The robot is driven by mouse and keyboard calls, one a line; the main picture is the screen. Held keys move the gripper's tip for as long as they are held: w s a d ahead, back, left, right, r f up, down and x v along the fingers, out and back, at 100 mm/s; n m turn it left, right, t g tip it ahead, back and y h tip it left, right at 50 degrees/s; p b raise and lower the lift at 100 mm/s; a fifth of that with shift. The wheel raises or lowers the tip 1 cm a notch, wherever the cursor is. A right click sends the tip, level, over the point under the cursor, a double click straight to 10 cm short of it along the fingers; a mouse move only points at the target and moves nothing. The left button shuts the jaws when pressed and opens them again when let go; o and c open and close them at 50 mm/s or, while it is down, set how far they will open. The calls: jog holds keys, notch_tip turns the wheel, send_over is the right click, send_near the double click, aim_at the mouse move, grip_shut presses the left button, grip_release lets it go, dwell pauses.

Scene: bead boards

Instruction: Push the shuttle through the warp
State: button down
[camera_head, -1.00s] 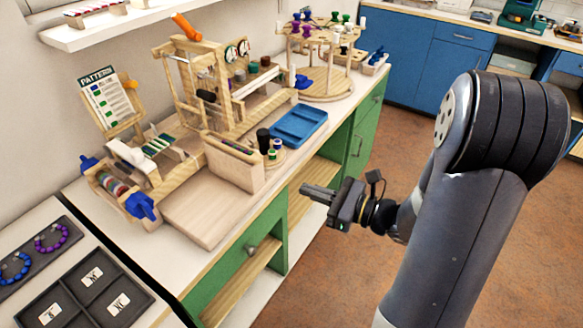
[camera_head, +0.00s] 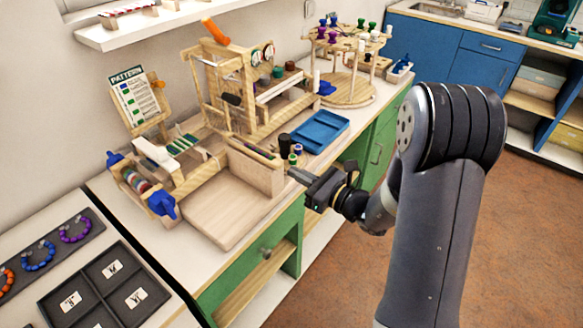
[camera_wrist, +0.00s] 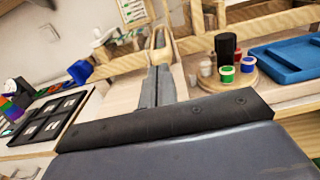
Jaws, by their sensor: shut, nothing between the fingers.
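The wooden loom (camera_head: 225,85) with an orange handle stands on the bench against the wall. A striped green and white woven strip (camera_head: 183,144) lies at its front left, partly hidden by frame parts. A tall wooden block (camera_head: 262,176) with a dark groove along its top stands at the loom's front right; I cannot tell whether the shuttle lies in that groove. My gripper (camera_head: 292,173) is shut and empty, just right of the block's near end. In the wrist view my gripper (camera_wrist: 156,72) points toward a pale wooden end piece (camera_wrist: 158,48).
A round spool stand (camera_head: 348,90) stands farther back. A pattern board (camera_head: 137,98) leans at left. A dark sorting tray (camera_head: 100,290) lies front left.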

aim_at(263, 153)
jog(key=shift+x, duration=1.15)
jog(key=shift+w+a, duration=0.1)
jog(key=shift+a, duration=0.05)
jog(key=b+x, duration=0.2)
jog(key=x, duration=0.6)
jog(key=shift+w+a+f, duration=0.1)
jog(key=shift+w+a+b, duration=0.25)
jog(key=shift+a+b, duration=0.05)
